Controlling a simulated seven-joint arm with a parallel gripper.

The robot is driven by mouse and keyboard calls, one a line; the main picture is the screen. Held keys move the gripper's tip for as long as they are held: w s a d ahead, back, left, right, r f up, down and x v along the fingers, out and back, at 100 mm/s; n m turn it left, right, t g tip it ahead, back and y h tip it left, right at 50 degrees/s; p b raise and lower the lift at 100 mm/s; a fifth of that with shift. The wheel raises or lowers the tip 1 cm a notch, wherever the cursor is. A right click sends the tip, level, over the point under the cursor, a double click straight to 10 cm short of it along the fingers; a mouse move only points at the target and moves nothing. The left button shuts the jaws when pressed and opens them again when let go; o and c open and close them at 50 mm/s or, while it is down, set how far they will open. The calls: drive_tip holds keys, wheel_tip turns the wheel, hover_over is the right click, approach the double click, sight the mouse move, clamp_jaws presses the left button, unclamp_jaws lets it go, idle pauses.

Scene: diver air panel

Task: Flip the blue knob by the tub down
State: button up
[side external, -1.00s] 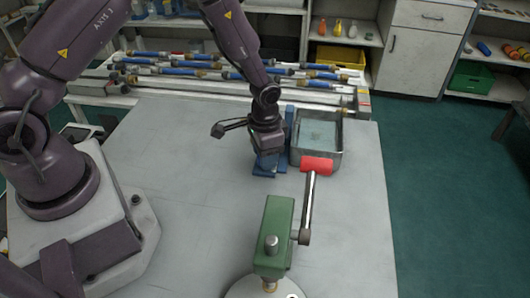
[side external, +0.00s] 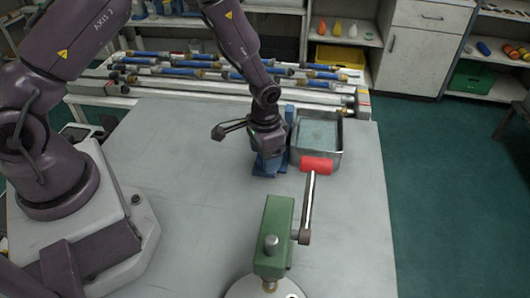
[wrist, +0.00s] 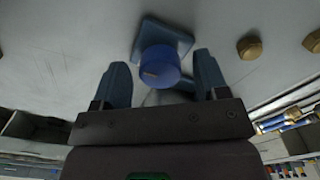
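The blue knob (wrist: 160,68) shows in the wrist view, a round cap on a blue square base plate (wrist: 168,33). My gripper (wrist: 160,60) is open, with one finger on each side of the knob and a visible gap to each. I cannot tell how far the fingers reach down over it. In the side view the blue unit (side external: 268,168) is beside the tub (side external: 342,150), on its left. My wrist is above the unit and hides most of it.
A red-gripped lever (side external: 317,165) on a green block (side external: 273,235) stands in front of the tub. Two brass pieces (wrist: 249,47) show in the wrist view. Blue-handled rods (side external: 180,71) lie on a rack behind. The table's left middle (side external: 190,190) is clear.

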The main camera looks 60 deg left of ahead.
wheel_tip(320, 180, up, 13)
idle(0.6)
drive_tip(key=shift+s, duration=0.1)
